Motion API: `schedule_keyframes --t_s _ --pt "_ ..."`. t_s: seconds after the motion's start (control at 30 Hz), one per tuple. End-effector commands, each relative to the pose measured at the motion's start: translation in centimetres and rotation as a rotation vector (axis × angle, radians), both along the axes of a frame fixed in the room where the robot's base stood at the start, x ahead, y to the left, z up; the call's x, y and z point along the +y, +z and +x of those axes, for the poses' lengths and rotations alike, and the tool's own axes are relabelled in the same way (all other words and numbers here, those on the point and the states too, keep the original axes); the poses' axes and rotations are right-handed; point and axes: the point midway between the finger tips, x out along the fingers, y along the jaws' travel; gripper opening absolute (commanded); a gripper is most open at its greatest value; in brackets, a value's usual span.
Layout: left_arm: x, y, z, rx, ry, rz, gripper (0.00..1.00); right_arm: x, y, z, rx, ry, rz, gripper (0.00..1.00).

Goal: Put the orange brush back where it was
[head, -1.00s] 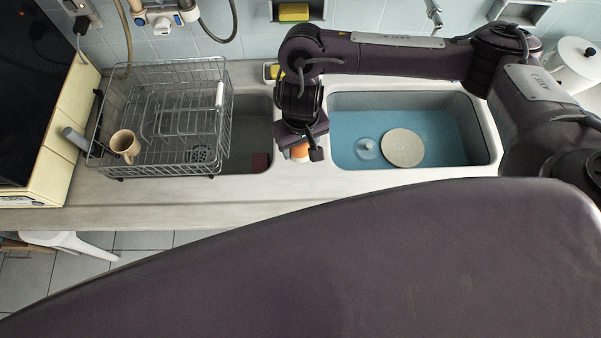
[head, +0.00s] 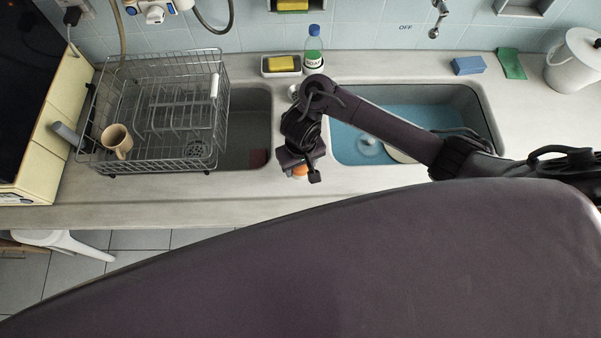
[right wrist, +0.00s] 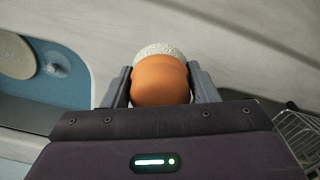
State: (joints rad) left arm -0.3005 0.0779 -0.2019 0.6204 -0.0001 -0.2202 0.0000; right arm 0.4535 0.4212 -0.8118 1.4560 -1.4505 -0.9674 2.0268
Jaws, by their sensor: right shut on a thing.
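The orange brush (head: 300,171) is in my right gripper (head: 301,174), near the counter strip between the two sinks and toward the front. In the right wrist view the brush (right wrist: 160,80) has a rounded orange body with a pale, rough part beyond it. The two fingers of the right gripper (right wrist: 161,86) press on its sides. Most of the brush is hidden by the gripper in the head view. I cannot tell whether it touches the counter. My left gripper is not in view.
A wire dish rack (head: 222,140) with a beige mug (head: 117,141) stands at left. The right sink (head: 345,140) holds blue water and a plate. A bottle (head: 313,50), a sponge holder (head: 268,73), a blue sponge (head: 467,66) and a white canister (head: 572,66) stand behind.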

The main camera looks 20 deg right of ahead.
Motion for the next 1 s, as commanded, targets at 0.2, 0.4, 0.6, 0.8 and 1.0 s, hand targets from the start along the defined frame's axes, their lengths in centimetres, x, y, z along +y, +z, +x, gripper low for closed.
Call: schedule_keyframes --t_s 0.2,0.4,0.6,0.8,1.0 --pt "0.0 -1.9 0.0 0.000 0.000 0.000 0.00 0.0 -3.0 0.0 0.002 -0.002 -0.001 0.24" --pt "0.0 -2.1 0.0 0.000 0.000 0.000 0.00 0.0 -4.3 0.0 -0.001 -0.002 0.001 0.24" --pt "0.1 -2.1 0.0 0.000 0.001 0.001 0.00 0.0 -4.2 0.0 -0.001 -0.001 0.001 0.24" --pt "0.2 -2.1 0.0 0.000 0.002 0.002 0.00 0.0 -4.5 0.0 0.000 0.000 0.001 0.60" --pt "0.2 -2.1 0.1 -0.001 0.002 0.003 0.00 0.0 -4.6 0.0 0.000 -0.001 0.001 0.75"
